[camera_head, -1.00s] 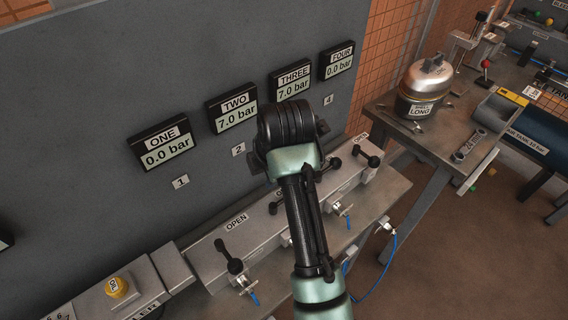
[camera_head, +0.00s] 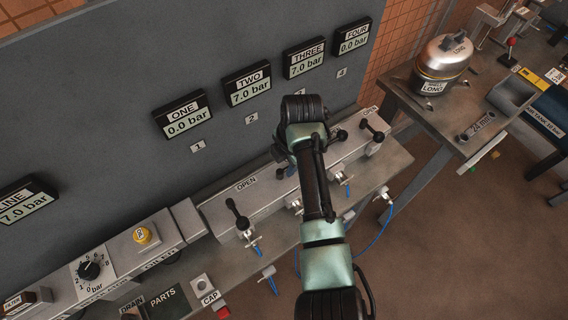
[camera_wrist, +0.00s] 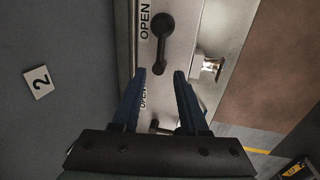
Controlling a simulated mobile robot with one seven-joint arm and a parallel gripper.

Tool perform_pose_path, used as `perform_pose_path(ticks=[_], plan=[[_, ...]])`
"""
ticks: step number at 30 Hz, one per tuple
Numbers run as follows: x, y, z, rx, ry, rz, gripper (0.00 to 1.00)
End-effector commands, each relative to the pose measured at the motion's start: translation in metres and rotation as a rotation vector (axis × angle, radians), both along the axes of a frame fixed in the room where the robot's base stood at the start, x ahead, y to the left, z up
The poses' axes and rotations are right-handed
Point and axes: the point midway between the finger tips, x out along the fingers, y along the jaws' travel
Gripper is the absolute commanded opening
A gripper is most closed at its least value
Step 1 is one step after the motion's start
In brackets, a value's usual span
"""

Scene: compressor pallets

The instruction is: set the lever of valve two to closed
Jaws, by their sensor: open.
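The valve two lever (camera_wrist: 161,42) is black and lies along the pale valve rail in the wrist view, its thicker knob end beside an OPEN label. Its lower end shows between my fingertips. My gripper (camera_wrist: 159,72) is open, with one blue finger on each side of that end. I cannot tell how far above the lever they are, or whether they touch it. In the head view my arm hides most of this lever and my gripper. The display of valve two (camera_head: 249,86) reads 7.0 bar. A number 2 tag (camera_wrist: 39,82) is on the wall.
Valve one's lever (camera_head: 237,213) stands left along the rail, across it. Valve three's lever (camera_head: 341,135) is just right of my arm, and valve four's lever (camera_head: 374,129) is at the right end. Blue hoses (camera_head: 378,232) hang in front. A steel vessel (camera_head: 443,65) stands on the right table.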

Motion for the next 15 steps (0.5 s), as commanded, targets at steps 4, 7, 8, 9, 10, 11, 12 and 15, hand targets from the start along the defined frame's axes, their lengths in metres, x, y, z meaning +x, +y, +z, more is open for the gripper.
perform_pose_path(ticks=[4,7,8,9,10,11,12,15], plan=[[0.004,0.003,-0.021,-0.001,0.001,0.001,0.43],[0.006,0.004,-0.03,0.0,-0.002,0.001,0.43],[0.006,0.004,-0.032,0.0,-0.002,0.001,0.43],[0.006,0.004,-0.034,-0.001,-0.001,0.001,0.43],[0.006,0.004,-0.035,0.0,-0.002,0.001,0.43],[0.006,0.004,-0.036,0.0,-0.002,0.002,0.43],[0.007,0.005,-0.037,-0.001,-0.003,0.002,0.43],[0.007,0.005,-0.037,-0.001,-0.003,0.001,0.43]])
